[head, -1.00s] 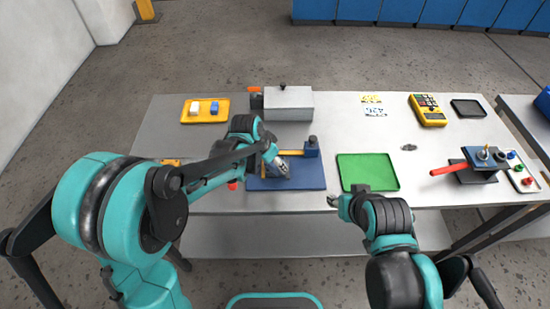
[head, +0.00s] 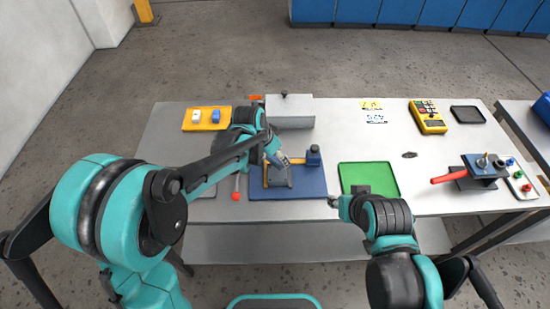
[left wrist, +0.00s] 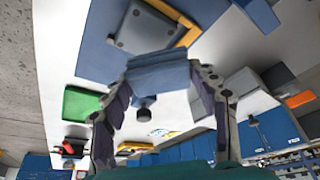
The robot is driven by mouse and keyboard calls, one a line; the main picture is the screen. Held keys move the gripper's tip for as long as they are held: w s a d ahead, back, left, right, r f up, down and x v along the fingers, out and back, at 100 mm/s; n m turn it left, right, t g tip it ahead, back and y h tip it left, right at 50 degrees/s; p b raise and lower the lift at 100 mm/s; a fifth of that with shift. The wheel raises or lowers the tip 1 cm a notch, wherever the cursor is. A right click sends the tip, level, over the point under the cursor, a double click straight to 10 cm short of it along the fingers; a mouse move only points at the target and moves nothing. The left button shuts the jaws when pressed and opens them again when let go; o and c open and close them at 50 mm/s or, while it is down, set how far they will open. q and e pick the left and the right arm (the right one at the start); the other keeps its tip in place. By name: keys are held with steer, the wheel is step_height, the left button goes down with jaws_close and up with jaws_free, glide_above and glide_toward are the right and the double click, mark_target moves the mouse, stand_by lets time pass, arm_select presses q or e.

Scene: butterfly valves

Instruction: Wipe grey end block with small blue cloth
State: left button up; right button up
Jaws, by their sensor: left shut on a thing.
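My left gripper (head: 279,161) is shut on a small blue cloth (left wrist: 158,74), which spans its two fingers in the left wrist view. The grey end block (head: 279,178) stands on the blue mat (head: 312,190), just below the gripper in the head view. It also shows in the left wrist view (left wrist: 138,32), beyond the cloth; whether they touch I cannot tell. A yellow bar (head: 266,172) lies by the block. My right gripper (head: 335,202) hangs near the green tray; its fingers are too small to read.
A yellow tray (head: 190,125) with a white and a blue piece lies at the back left. A grey box (head: 290,112) stands behind the mat. The green tray (head: 369,178) is right of it. A red-handled valve (head: 450,179) stands farther right. A red ball (head: 236,197) is left of the mat.

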arm_select(q)
steer(key=shift+w+r+p, duration=0.15)
steer(key=shift+r+p, duration=0.35)
steer(key=shift+r, duration=0.4)
steer(key=shift+r+p, duration=0.7)
steer(key=shift+r, duration=0.35)
